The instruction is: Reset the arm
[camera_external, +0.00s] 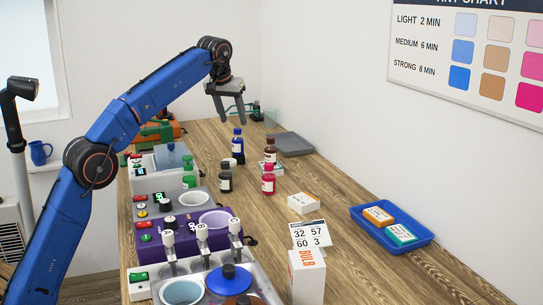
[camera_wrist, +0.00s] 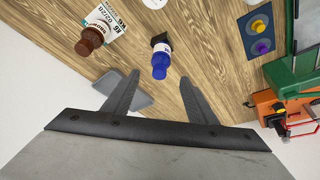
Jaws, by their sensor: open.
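My gripper (camera_external: 232,107) is at the end of my blue arm, raised above the far part of the wooden table (camera_external: 330,250). Its two fingers are apart with nothing between them. In the wrist view my gripper (camera_wrist: 160,97) also shows open and empty. The blue bottle also shows in the wrist view (camera_wrist: 160,65), just beyond the fingertips.
Several dye bottles, such as a pink one (camera_external: 268,181) and a black one (camera_external: 225,178), stand mid-table. A grey tray (camera_external: 293,144) lies at the back. A blue tray (camera_external: 424,240) with two boxes is at the right. Machines, including a purple one (camera_external: 177,232), line the left edge.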

